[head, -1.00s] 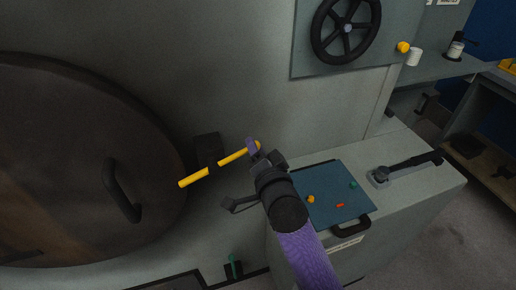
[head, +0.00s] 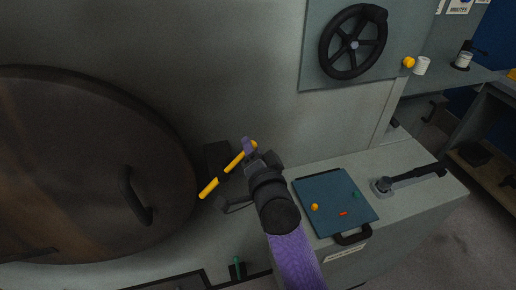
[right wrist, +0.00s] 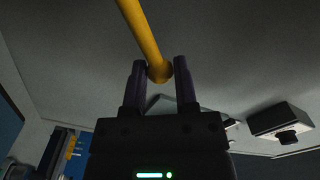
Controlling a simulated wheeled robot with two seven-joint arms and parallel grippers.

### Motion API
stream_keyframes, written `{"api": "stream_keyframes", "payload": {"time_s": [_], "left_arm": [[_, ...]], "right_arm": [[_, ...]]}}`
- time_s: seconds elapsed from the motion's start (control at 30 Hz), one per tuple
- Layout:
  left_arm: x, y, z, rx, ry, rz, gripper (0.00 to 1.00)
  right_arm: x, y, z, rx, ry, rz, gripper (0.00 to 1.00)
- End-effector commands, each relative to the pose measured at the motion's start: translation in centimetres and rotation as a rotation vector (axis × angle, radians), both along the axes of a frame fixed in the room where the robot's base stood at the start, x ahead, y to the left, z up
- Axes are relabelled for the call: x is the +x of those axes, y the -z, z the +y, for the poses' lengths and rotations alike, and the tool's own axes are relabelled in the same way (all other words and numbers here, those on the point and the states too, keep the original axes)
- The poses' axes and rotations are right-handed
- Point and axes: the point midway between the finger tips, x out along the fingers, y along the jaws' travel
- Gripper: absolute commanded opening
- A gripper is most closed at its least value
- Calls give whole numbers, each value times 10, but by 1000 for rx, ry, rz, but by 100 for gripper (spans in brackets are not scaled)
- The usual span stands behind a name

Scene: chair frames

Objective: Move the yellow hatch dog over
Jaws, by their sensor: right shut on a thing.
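The yellow hatch dog (head: 228,173) is a thin bar on a dark block (head: 216,156) beside the round brown hatch (head: 85,175). It slants steeply, upper end right, lower end close to the hatch's right rim; I cannot tell if it overlaps the rim. My right gripper (head: 249,148) is shut on the bar's upper right end, and its arm hides part of the wall below. In the right wrist view the yellow bar (right wrist: 143,35) ends between the two purple fingers of the gripper (right wrist: 160,72). My left gripper is not in view.
A grey cabinet (head: 420,205) stands right, with a blue-grey panel (head: 335,190) and a lever (head: 410,177) on top. A black handwheel (head: 354,44) is on the wall above. A curved dark handle (head: 133,196) stands out from the hatch.

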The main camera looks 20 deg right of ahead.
Motion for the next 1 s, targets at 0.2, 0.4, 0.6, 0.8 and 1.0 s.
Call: {"api": "stream_keyframes", "payload": {"time_s": [0.2, 0.4, 0.6, 0.8, 1.0], "left_arm": [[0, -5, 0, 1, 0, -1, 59], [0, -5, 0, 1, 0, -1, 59], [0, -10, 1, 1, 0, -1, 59], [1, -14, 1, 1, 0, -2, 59], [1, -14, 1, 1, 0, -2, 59]], "right_arm": [[0, -8, 7, 4, -1, -1, 4], [0, -8, 8, 6, -1, -4, 4], [-1, -16, 19, 6, -2, -6, 3], [-1, -23, 30, 6, -3, -6, 4], [-2, -24, 34, 4, -3, -5, 3]]}}
